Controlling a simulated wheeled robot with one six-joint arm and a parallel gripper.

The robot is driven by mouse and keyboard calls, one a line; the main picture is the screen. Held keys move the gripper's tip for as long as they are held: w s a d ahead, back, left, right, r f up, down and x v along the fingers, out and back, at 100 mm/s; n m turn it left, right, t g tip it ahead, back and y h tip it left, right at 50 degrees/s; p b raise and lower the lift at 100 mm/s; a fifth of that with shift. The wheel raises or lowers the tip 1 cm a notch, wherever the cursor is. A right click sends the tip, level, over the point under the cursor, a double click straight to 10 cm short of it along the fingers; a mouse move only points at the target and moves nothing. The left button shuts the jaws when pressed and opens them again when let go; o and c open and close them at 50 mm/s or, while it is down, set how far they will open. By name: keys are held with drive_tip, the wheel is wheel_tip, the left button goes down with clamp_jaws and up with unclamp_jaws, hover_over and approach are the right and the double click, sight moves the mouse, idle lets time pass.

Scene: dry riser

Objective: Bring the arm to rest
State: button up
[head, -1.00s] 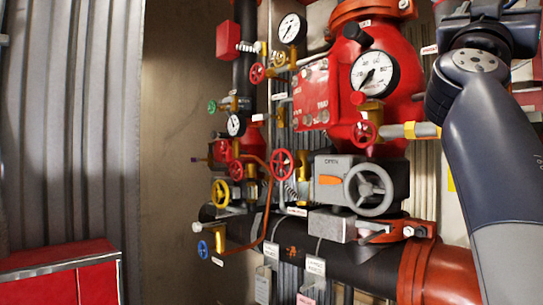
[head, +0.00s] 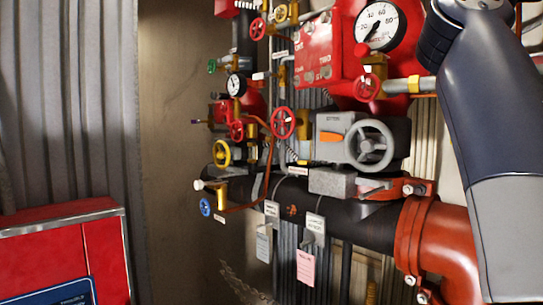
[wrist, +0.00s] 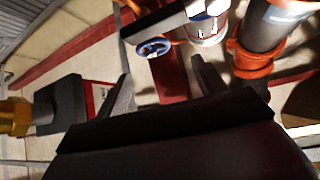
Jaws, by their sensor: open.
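My arm (head: 492,130) fills the right side of the head view, in front of the red and black pipework. My gripper is outside the head view. In the wrist view my gripper (wrist: 165,82) shows as two dark fingers standing apart above its dark body. It is open, and I see nothing held between the fingers. A blue handwheel (wrist: 153,47) shows above the fingers in the wrist view; its distance from them is hard to tell.
A grey handwheel (head: 370,145), a large gauge (head: 381,24) and a black pipe (head: 365,229) with an orange-red coupling (head: 440,245) stand close to my arm. A red cabinet (head: 55,250) is at lower left. Bare wall (head: 170,130) lies between.

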drive_tip(key=shift+s+a+b, duration=1.1)
drive_tip(key=shift+s+a, duration=1.3)
drive_tip(key=shift+a, duration=1.75)
drive_tip(key=w+d+r+p, duration=0.1)
drive_tip(key=w+d+p, duration=0.1)
drive_tip(key=d, duration=0.2)
drive_tip(key=w+d+r+p, duration=0.1)
drive_tip(key=w+d+p, duration=0.2)
drive_tip(key=d, duration=0.2)
drive_tip(key=w+d+r+p, duration=0.2)
drive_tip(key=d+p, duration=0.1)
drive_tip(key=d, duration=0.1)
drive_tip(key=shift+w+d, duration=0.4)
drive_tip(key=shift+a+f+m+g+h, duration=0.15)
drive_tip(key=shift+m+g+h, duration=0.25)
drive_tip(key=shift+m+g, duration=0.5)
drive_tip(key=m+g+p, duration=0.1)
drive_tip(key=m+g, duration=0.3)
drive_tip(key=shift+h+p, duration=0.4)
drive_tip(key=b+v, duration=0.6)
drive_tip(key=v, duration=0.2)
drive_tip(key=shift+m, duration=0.3)
drive_tip(key=shift+f, duration=0.1)
